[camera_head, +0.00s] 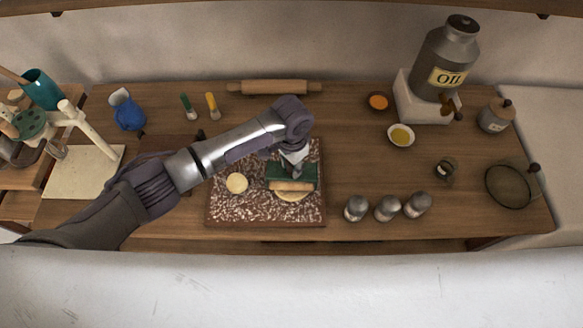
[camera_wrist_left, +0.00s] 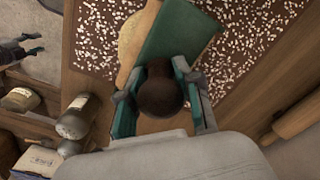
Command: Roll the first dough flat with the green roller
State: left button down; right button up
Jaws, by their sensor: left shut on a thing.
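The green roller (camera_head: 303,172) has a green body, a pale wooden roll along its near edge and a dark round knob (camera_wrist_left: 160,92). My left gripper (camera_head: 293,157) is shut on the roller from above; in the left wrist view its fingers (camera_wrist_left: 160,98) are on both sides of the knob. A flat pale dough (camera_head: 293,197) shows from under the roller's near side and also beside the green body in the left wrist view (camera_wrist_left: 131,42). Another round dough (camera_head: 237,183) lies to the left on the speckled board (camera_head: 265,214). My right gripper (camera_wrist_left: 36,44) appears small, open and empty, off the counter.
Several metal shakers (camera_head: 387,209) stand right of the board. A wooden rolling pin (camera_head: 274,87) lies at the back. A blue jug (camera_head: 126,112) stands at left, small bowls (camera_head: 400,135) and an oil can (camera_head: 445,58) at right. Counter between board and sieve (camera_head: 512,186) is partly free.

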pick_arm(q)
jog(key=shift+s+p, duration=0.65)
jog(key=shift+s, duration=0.3)
jog(key=shift+w+f+b, duration=0.25)
jog(key=shift+w+b, duration=0.45)
jog(key=shift+w, duration=0.2)
jog(key=shift+s+r+p, duration=0.15)
jog(key=shift+s+p, duration=0.45)
jog(key=shift+p, duration=0.1)
jog(key=shift+s+f, duration=0.3)
jog(key=shift+s, duration=0.35)
jog(key=shift+s+a, duration=0.1)
jog(key=shift+s, duration=0.6)
jog(key=shift+r, duration=0.1)
notch_tip(320, 180, up, 7)
jog(key=shift+w, duration=0.1)
